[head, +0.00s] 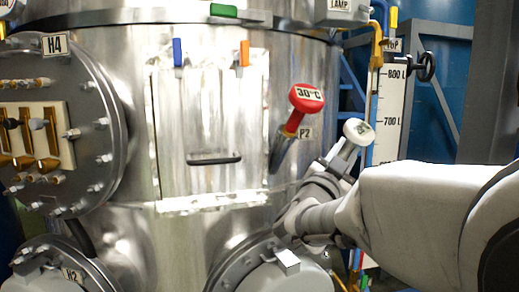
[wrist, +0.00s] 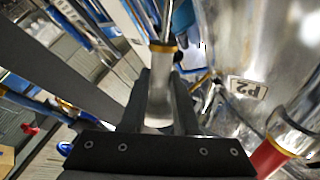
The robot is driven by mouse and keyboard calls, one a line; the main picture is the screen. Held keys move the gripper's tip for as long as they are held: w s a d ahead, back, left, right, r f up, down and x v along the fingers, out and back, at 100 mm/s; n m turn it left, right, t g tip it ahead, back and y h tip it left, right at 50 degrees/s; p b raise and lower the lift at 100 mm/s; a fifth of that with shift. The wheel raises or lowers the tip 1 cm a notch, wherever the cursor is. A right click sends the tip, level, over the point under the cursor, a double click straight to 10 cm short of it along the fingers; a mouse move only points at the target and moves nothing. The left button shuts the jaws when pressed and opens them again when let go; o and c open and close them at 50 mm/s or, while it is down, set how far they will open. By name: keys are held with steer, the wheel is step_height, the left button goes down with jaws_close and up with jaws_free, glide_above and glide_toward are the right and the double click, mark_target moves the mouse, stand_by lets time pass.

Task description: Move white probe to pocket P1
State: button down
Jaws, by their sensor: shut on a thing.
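The white probe has a round white labelled cap (head: 358,131) that shows just above my gripper (head: 340,165) in the head view. In the wrist view my gripper (wrist: 160,100) is shut on the probe's pale body (wrist: 160,85), below a gold collar and a thin stem. The probe is tilted in the head view and held apart from the vessel wall. The red probe (head: 306,98), marked 30°C, sits at the pocket labelled P2 (head: 304,133). It shows partly in the wrist view (wrist: 272,157). I cannot make out pocket P1 or its label.
The steel vessel (head: 215,235) fills the middle, with a black handle (head: 214,159) on its panel. The bolted H4 flange (head: 105,125) juts out at left. A level scale (head: 391,115), blue and yellow pipes and a black handwheel (head: 426,66) stand at right.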

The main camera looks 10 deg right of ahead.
steer(key=shift+w+a+f+b, duration=0.25)
steer(key=shift+w+f+b, duration=0.5)
steer(key=shift+f+b, duration=0.3)
steer(key=shift+w+a+f+b, duration=0.2)
steer(key=shift+w+f+b, duration=0.5)
steer(key=shift+f+b, duration=0.35)
steer(key=shift+r, duration=0.15)
steer(key=shift+s+d+r+p, duration=0.2)
steer(key=shift+s+r+p, duration=0.25)
steer(key=shift+s+r, duration=0.35)
steer(key=shift+s+d+r+p, duration=0.25)
steer(key=shift+s+r+p, duration=0.25)
steer(key=shift+r, duration=0.55)
steer(key=shift+s+d+r+p, duration=0.2)
steer(key=shift+s+r+p, duration=0.2)
steer(key=shift+s+r, duration=0.4)
steer(key=shift+w+r, duration=0.1)
steer(key=shift+b, duration=0.5)
stand_by(0.6)
steer(key=shift+w, duration=0.1)
steer(key=shift+w+a+f+b, duration=0.1)
steer(key=shift+w+f+b, duration=0.1)
steer(key=shift+f+b, duration=0.15)
steer(key=shift+w+a+f+b, duration=0.15)
steer(key=shift+w+f+b, duration=0.35)
steer(key=shift+f, duration=0.2)
steer(key=shift+w+a+f+b, duration=0.15)
steer(key=shift+w+f+b, duration=0.25)
steer(key=shift+f+b, duration=0.25)
